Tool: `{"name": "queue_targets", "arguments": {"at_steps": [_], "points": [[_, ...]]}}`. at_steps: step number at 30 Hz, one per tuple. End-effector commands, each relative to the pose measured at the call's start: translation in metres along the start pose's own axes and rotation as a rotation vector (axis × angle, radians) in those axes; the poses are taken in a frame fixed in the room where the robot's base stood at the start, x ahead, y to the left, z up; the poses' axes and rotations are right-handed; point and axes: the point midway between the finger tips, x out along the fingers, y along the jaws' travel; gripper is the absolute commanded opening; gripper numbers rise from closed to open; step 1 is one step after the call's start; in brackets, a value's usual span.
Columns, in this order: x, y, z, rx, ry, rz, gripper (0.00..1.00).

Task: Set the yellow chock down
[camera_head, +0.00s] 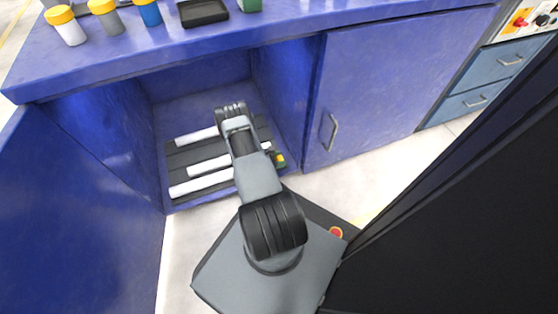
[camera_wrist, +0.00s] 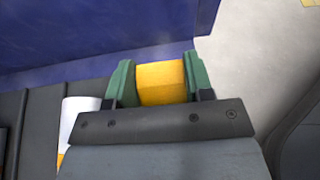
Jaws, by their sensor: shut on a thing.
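The yellow chock (camera_wrist: 162,82) is between the two green fingers of my gripper (camera_wrist: 160,78) in the wrist view, and the fingers are shut on it. In the head view the chock (camera_head: 280,159) shows as a small yellow spot at the right end of the pipes, near the cabinet's front opening. My arm hides part of it there. Several white pipes (camera_head: 200,183) lie on a dark ribbed mat (camera_head: 176,160) on the cabinet floor, left of my gripper. A white pipe end (camera_wrist: 80,115) also shows left of the gripper in the wrist view. Whether the chock touches the floor, I cannot tell.
The blue cabinet has an open door (camera_head: 80,220) at left and a closed door (camera_head: 385,85) at right. Its side wall stands close beyond my gripper. Bottles (camera_head: 105,17) and a black tray (camera_head: 203,12) stand on top. Pale floor (camera_head: 320,185) lies open in front.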

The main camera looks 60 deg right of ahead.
Motion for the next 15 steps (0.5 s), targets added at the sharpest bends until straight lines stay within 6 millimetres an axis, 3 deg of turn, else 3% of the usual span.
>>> {"name": "queue_targets", "arguments": {"at_steps": [15], "points": [[0.005, 0.0, -0.012, 0.0, 0.0, 0.0, 0.22]]}}
